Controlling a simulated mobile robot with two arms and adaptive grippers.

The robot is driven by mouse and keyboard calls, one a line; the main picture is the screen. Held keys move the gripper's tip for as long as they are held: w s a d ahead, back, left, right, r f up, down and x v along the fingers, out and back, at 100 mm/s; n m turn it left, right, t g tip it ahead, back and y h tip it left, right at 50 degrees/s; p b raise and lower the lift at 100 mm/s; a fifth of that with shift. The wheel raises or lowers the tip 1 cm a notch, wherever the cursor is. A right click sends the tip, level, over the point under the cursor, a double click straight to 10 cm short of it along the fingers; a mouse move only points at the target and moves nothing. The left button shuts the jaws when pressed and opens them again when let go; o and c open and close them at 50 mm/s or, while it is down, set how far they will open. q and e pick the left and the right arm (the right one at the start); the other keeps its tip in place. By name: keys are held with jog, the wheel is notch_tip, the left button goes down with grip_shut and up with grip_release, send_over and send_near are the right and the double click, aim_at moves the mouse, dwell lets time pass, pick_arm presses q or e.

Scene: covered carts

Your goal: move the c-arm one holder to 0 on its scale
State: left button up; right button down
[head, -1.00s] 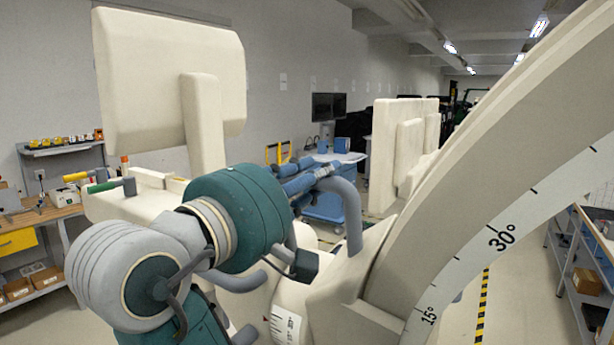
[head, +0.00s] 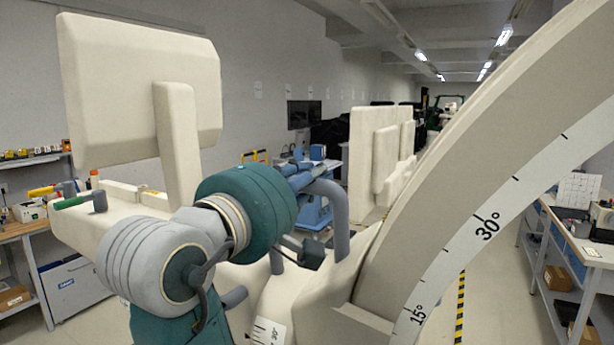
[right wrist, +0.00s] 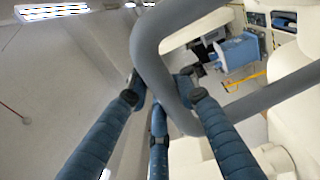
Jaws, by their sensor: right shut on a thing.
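The c-arm's large cream arc (head: 480,140) sweeps up to the right in the head view; its scale strip (head: 465,245) shows 15° and 30°. Below it is the cream holder body (head: 345,285), with a second small scale (head: 268,331) at the bottom edge showing a 30° mark. Neither the 0 nor a pointer can be made out. A grey bent handle (head: 338,205) rises from the holder. My right gripper (head: 312,172) is shut on this handle; in the right wrist view its blue fingers (right wrist: 163,95) close around the grey tube (right wrist: 150,50). My left gripper is out of view.
A cream panel (head: 135,85) on a post stands at the left, above a cream beam with coloured handles (head: 80,201). More cream panels (head: 380,155) and a blue cart (head: 313,208) stand behind. A workbench (head: 30,229) is at the left, shelving (head: 560,260) at the right.

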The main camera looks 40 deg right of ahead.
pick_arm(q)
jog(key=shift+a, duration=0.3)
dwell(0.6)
